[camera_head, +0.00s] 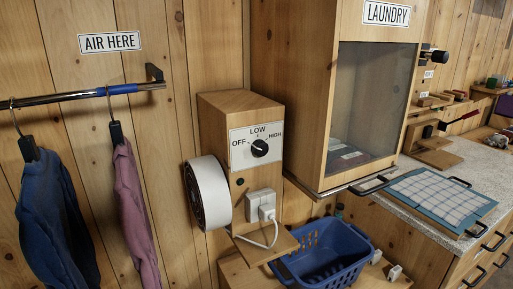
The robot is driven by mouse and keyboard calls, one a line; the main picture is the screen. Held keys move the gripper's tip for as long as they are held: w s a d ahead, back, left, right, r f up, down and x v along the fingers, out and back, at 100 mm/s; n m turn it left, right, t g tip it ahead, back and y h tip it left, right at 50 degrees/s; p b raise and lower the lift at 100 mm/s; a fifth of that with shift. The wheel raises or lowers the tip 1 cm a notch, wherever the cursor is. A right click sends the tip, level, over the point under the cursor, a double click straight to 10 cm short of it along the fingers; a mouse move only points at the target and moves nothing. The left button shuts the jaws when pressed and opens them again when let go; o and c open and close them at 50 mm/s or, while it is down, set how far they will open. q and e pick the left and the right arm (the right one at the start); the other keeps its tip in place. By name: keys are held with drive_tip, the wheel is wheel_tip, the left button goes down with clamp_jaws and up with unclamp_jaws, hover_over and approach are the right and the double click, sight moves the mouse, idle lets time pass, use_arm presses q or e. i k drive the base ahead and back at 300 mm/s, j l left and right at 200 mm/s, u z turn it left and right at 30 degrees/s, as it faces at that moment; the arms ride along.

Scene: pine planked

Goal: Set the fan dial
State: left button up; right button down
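The fan dial (259,148) is a round black knob on a white plate marked OFF at left, LOW at top and HIGH at right. The plate is on the front of an upright wooden box (236,106). The knob's pointer is too small to read surely. A white round fan (209,192) is mounted on the left side of the box. A white plug (266,213) sits in the outlet below the dial, with a white cord hanging from it. Neither of my grippers is in view.
A rail (88,93) with hanging blue and mauve garments is at left. A blue basket (325,258) stands below the box. A glass-fronted LAUNDRY cabinet (370,105) is to the right, beside a counter with a checked cloth (441,196). The space before the dial looks clear.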

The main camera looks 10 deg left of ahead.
sight(259, 147)
drive_tip(key=k+l, duration=0.1)
drive_tip(key=l, duration=0.95)
drive_tip(key=k+l, duration=0.15)
drive_tip(key=l, duration=0.35)
drive_tip(key=k+l+u, duration=0.1)
drive_tip(key=l, duration=0.45)
drive_tip(key=k+l, duration=0.1)
drive_tip(key=l, duration=0.4)
